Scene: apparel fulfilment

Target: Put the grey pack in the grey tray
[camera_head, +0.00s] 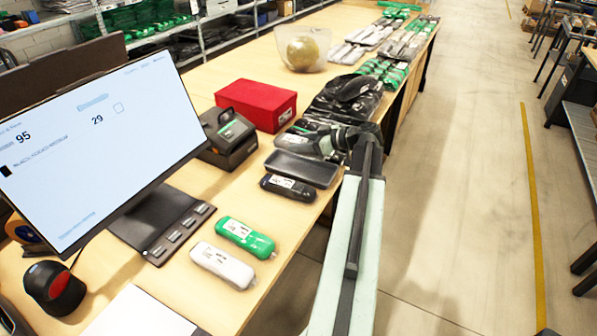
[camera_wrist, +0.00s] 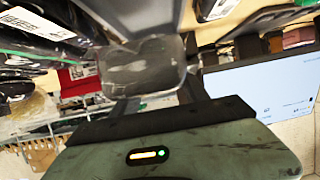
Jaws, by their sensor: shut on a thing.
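The grey tray (camera_head: 302,168) is a shallow dark tray on the table's right side, and its visible floor looks bare. My gripper (camera_head: 324,143) is just beyond the tray's far edge, low over the table. In the wrist view, my gripper (camera_wrist: 150,80) is shut on a grey pack (camera_wrist: 142,67), whose smooth grey face shows between the fingers. A dark surface above the pack in the wrist view may be the tray.
A black pack (camera_head: 288,187) lies just in front of the tray. A green pack (camera_head: 245,237) and a white pack (camera_head: 222,265) lie nearer. A red box (camera_head: 256,105), a label printer (camera_head: 228,138) and a monitor (camera_head: 100,140) stand left. Black bagged goods (camera_head: 345,98) lie beyond my gripper.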

